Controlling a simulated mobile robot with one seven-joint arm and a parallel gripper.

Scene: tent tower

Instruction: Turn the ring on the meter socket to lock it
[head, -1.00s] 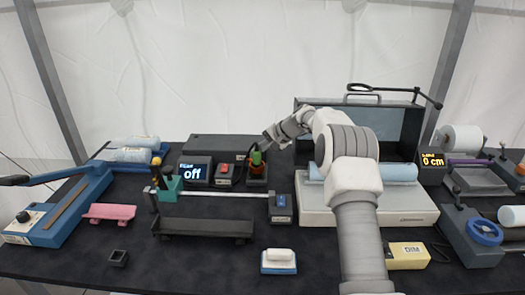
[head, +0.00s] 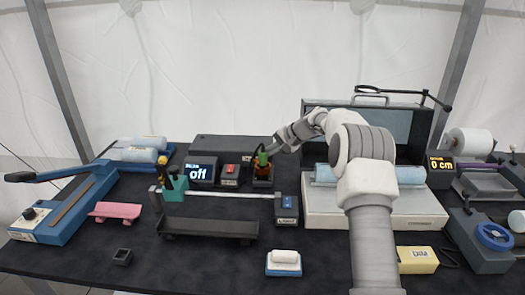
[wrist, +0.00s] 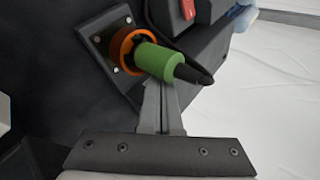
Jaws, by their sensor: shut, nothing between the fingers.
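The meter socket is a dark square plate (wrist: 98,45) with screws, and an orange ring (wrist: 124,44) sits on it. A green plug (wrist: 157,60) with a black tail is seated inside the ring. In the head view the orange ring (head: 262,168) and green plug (head: 263,158) show at the back middle of the table. My gripper (wrist: 155,88) is shut and empty. Its fingers reach up beside the plug and ring, and the plug hides the tips. I cannot tell whether they touch the ring. In the head view my gripper (head: 274,149) is just right of the plug.
A red switch box (head: 230,173) and a display reading "off" (head: 199,170) stand left of the socket. A rail clamp (head: 230,194) and a dark tray (head: 208,227) lie in front. A pale machine with a blue roll (head: 395,176) stands to the right.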

